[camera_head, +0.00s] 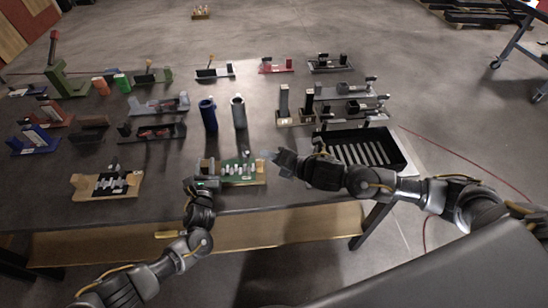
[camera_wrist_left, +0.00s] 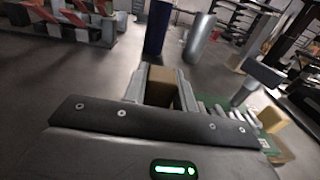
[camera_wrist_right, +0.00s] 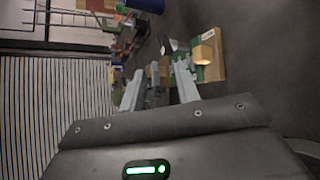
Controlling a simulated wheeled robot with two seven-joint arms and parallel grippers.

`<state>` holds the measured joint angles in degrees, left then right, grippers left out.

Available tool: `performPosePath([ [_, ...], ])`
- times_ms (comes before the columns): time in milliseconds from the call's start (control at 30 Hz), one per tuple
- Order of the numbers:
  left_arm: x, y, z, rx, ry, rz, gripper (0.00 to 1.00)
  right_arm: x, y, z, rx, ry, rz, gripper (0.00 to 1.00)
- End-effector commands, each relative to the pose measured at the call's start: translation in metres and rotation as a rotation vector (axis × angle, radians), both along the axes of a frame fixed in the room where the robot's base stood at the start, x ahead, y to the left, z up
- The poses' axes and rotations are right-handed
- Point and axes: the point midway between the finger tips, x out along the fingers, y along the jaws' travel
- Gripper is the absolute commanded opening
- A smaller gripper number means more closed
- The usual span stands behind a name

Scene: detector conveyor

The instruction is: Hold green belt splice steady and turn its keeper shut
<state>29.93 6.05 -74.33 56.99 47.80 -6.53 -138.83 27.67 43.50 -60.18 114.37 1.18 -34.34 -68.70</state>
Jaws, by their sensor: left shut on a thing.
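The green belt splice (camera_head: 238,172) is a green plate with several pale pegs on a tan wooden base near the table's front edge. Its keeper looks like a grey T-shaped post, upright at its right part in the left wrist view (camera_wrist_left: 245,92); a grey round part also shows in the right wrist view (camera_wrist_right: 172,46). My left gripper (camera_head: 204,184) is shut on the splice's tan left end block, seen between its fingers in the left wrist view (camera_wrist_left: 160,92). My right gripper (camera_head: 273,156) is open and empty, just right of the splice and apart from it.
A similar black splice on a wooden base (camera_head: 105,184) lies to the left. Blue (camera_head: 208,114) and grey (camera_head: 239,111) cylinders stand behind the splice. Several other fixtures fill the table's back.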

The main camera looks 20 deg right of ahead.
Motion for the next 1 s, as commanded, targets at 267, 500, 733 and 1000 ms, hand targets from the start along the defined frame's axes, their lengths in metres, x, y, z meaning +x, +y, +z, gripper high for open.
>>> performPosePath([
  [267,0.000,0.000,0.000,0.000,0.001,0.000,0.00,0.004,0.002,0.005,0.338,0.210,-0.165,0.32],
  [500,0.000,0.000,0.000,0.000,0.001,0.000,0.00,0.006,0.003,0.008,0.638,0.400,-0.310,0.32],
  [733,0.000,0.000,0.000,0.000,0.001,0.000,0.00,0.007,0.005,0.011,0.931,0.586,-0.452,0.32],
  [1000,0.000,0.000,0.000,0.000,0.001,0.000,0.00,0.008,0.005,0.013,1.280,0.806,-0.624,0.32],
])
